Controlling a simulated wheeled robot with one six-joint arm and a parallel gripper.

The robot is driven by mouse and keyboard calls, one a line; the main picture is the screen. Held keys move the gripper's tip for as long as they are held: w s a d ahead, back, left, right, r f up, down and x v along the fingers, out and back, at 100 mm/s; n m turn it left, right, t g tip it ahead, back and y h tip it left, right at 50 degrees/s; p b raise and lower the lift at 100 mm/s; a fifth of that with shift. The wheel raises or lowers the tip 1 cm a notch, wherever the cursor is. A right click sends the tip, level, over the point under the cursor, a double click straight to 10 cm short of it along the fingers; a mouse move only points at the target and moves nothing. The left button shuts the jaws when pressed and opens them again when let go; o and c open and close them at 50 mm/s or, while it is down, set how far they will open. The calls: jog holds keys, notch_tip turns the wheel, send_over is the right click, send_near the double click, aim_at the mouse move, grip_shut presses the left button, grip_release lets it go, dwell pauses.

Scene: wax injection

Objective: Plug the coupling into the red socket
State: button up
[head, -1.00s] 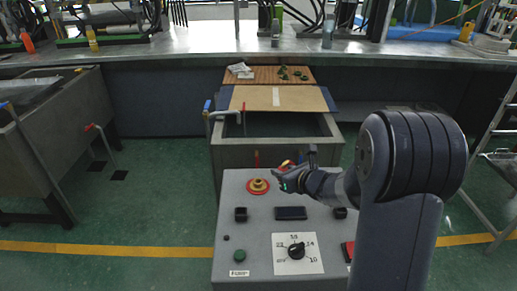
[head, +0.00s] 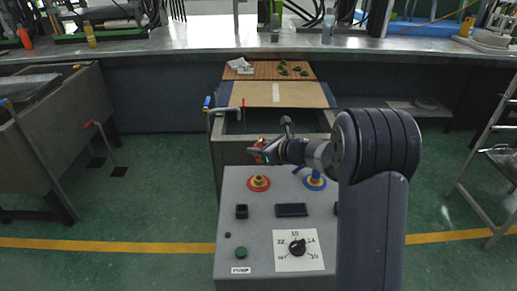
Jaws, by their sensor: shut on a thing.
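The red socket (head: 258,183) is a red ring with a brass fitting in its middle, on the top left of the grey control panel (head: 222,215). My gripper (head: 258,153) is shut on the coupling (head: 261,142), a small brass and red piece mostly hidden by the fingers. In the picture, the gripper and coupling are just above the red socket, with a visible gap. The coupling's lower end and exact tilt are too small to tell.
A blue socket (head: 315,182) sits right of the red one, close under my arm. The panel carries a dial (head: 297,247), a green button (head: 241,254) and a dark display (head: 291,210). A grey tank (head: 222,150) stands behind it.

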jog(key=shift+f, duration=0.1)
notch_tip(320, 180, down, 6)
jog(key=b, duration=0.6)
jog(key=shift+r, duration=0.2)
jog(key=shift+b, duration=0.85)
dwell(1.4)
jog(key=shift+f+b, duration=1.9)
jog(key=shift+b, duration=0.15)
jog(key=o, duration=1.1)
jog(key=shift+r, duration=0.1)
jog(key=p+v, duration=0.1)
jog(key=v, duration=1)
